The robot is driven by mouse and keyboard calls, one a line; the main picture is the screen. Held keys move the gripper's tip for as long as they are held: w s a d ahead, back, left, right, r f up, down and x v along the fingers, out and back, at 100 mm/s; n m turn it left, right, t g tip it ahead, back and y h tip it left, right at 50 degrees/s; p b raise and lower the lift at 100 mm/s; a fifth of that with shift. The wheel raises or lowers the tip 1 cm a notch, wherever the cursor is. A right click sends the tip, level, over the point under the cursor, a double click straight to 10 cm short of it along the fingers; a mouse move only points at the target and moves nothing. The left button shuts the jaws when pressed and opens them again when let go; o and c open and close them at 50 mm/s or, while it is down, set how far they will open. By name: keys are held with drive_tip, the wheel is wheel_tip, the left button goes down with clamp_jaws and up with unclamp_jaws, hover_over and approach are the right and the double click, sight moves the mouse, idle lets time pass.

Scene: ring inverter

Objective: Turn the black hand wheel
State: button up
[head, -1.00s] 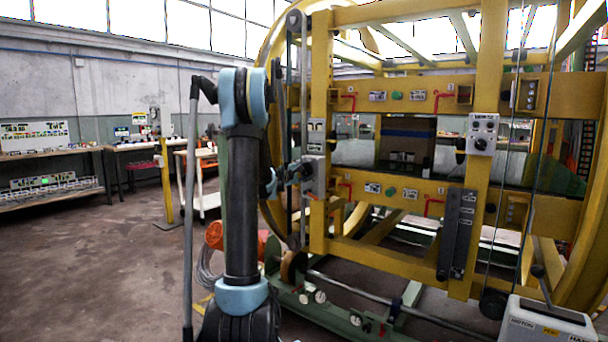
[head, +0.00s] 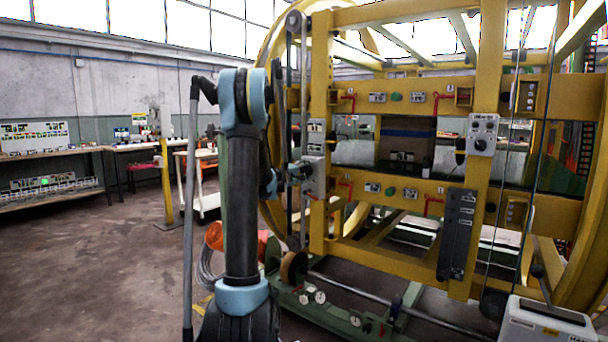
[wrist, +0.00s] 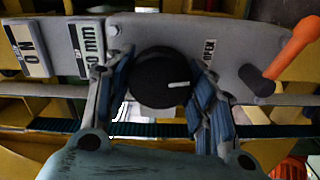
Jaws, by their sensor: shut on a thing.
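The black hand wheel (wrist: 162,78) is a round black knob with a white pointer line, mounted on a grey plate (wrist: 225,40). In the wrist view its pointer lies nearly level, toward the right. My gripper (wrist: 160,92) has one blue-grey finger on each side of the wheel and is shut on it. In the head view my gripper (head: 296,172) is at the grey plate (head: 314,176) on the left post of the yellow frame. The wheel itself is hidden or too small to tell there.
An orange-handled lever (wrist: 293,48) sticks out right of the wheel in the wrist view. The large yellow ring frame (head: 400,190) fills the right side. A grey control box (head: 545,325) stands front right. The floor (head: 110,260) at left is open.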

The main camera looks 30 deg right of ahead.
drive_tip(key=shift+f, duration=0.1)
drive_tip(key=o, duration=1.1)
drive_tip(key=shift+c, duration=0.2)
drive_tip(key=v, duration=1.2)
drive_tip(key=shift+f, duration=0.1)
